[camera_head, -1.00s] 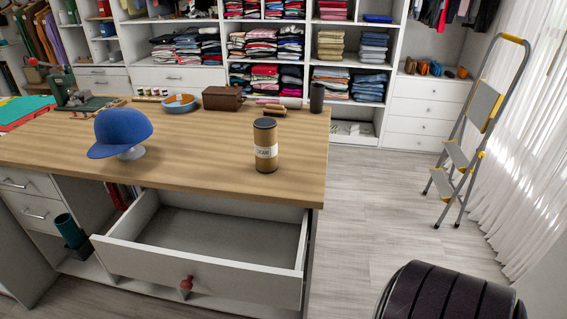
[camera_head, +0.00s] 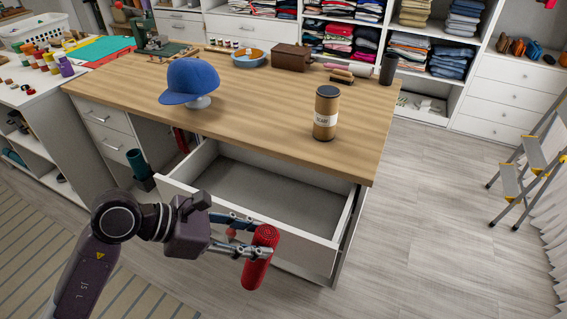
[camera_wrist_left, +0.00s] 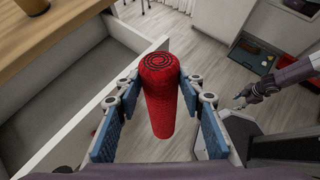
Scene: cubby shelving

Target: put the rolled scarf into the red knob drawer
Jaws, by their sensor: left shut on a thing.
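The rolled scarf (camera_head: 262,256) is a red roll with a spiral end. My left gripper (camera_head: 250,240) is shut on it and holds it upright in front of the drawer, outside its front panel. In the left wrist view the scarf (camera_wrist_left: 160,95) stands between the blue finger pads. The red knob drawer (camera_head: 280,190) is pulled out under the wooden counter, and its inside looks empty. Its red knob (camera_head: 231,233) shows just behind my left fingers. My right gripper (camera_wrist_left: 240,101) shows small at the right of the left wrist view; its finger opening is unclear.
The counter (camera_head: 250,115) overhangs the drawer's back. On it stand a blue cap (camera_head: 190,80), a brown labelled jar (camera_head: 326,112), a blue bowl (camera_head: 248,58) and a brown box (camera_head: 291,57). A stepladder (camera_head: 530,170) stands at the right. The floor right of the drawer is clear.

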